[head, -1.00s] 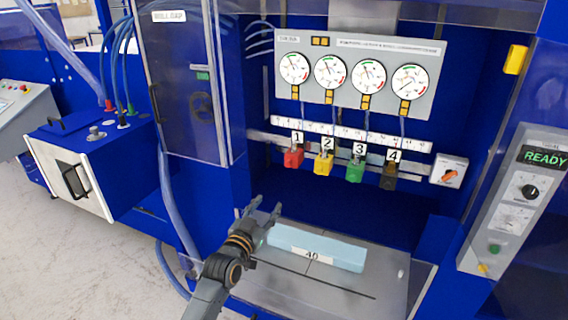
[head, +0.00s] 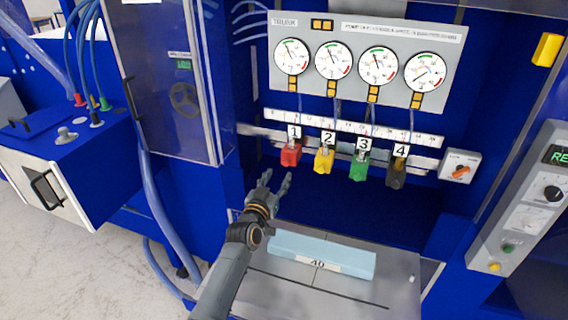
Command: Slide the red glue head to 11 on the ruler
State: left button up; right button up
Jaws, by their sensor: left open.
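The red glue head (head: 291,154), labelled 1, hangs on the rail at the left end of a row of glue heads. The white ruler (head: 350,127) runs just above the heads; its numbers are too small to read surely. My left gripper (head: 276,180) is open and empty, below and slightly left of the red head in the picture, its fingers pointing up toward it. The fingers look apart from the head. My right gripper is not in view.
Yellow (head: 324,160), green (head: 359,166) and dark (head: 397,173) heads hang to the right of the red one. A light blue foam block (head: 320,254) lies on the grey table (head: 290,288) below. Gauges (head: 367,62) sit above. A control box (head: 459,166) is right of the rail.

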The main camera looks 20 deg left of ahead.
aim_at(285, 163)
pick_arm(q)
jog(key=w, duration=0.5)
jog(key=shift+d, duration=0.1)
jog(key=shift+w, duration=0.95)
jog(key=c, duration=0.7)
grip_shut()
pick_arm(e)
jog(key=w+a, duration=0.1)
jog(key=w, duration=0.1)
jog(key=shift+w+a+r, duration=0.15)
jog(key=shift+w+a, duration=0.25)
